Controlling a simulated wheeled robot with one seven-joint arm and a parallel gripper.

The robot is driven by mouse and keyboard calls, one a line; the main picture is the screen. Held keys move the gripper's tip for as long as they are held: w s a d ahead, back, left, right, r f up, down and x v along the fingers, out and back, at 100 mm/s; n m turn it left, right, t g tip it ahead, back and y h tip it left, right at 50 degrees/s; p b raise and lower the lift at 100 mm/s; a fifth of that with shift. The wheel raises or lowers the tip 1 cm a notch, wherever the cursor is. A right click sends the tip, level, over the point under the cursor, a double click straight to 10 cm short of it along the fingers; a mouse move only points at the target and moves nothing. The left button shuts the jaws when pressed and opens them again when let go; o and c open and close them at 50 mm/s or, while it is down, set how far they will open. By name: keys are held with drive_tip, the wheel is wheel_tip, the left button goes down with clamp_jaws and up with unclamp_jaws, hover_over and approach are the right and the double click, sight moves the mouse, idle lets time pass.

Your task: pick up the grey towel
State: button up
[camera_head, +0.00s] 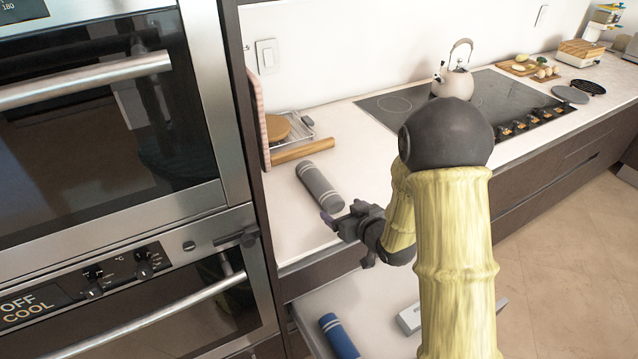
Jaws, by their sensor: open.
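The grey towel (320,186) is rolled up, with pale stripes near its ends. It lies on the white counter (290,230), between the oven stack and the cooktop. My gripper (347,238) is open and empty, just in front of the towel's near end at the counter's front edge. Its fingers point left in the picture. I cannot tell whether a finger touches the towel or how high the gripper is above the counter.
Stacked ovens (100,130) stand close on the left. Behind the towel are a wooden rolling pin (303,151) and a wire rack (298,125). An open drawer (375,310) below holds a blue towel (338,337). A kettle (453,82) stands on the cooktop (500,95).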

sight(336, 204)
drive_tip(key=shift+x, duration=1.4)
drive_tip(key=shift+w+a+p, duration=0.2)
drive_tip(key=shift+w+p, duration=0.15)
drive_tip(key=shift+p, duration=0.05)
drive_tip(key=p+x, duration=0.1)
drive_tip(key=x, duration=0.3)
drive_tip(key=shift+w, duration=0.3)
drive_tip(key=shift+c, duration=0.2)
drive_tip(key=shift+r, duration=0.1)
drive_tip(key=c, duration=1)
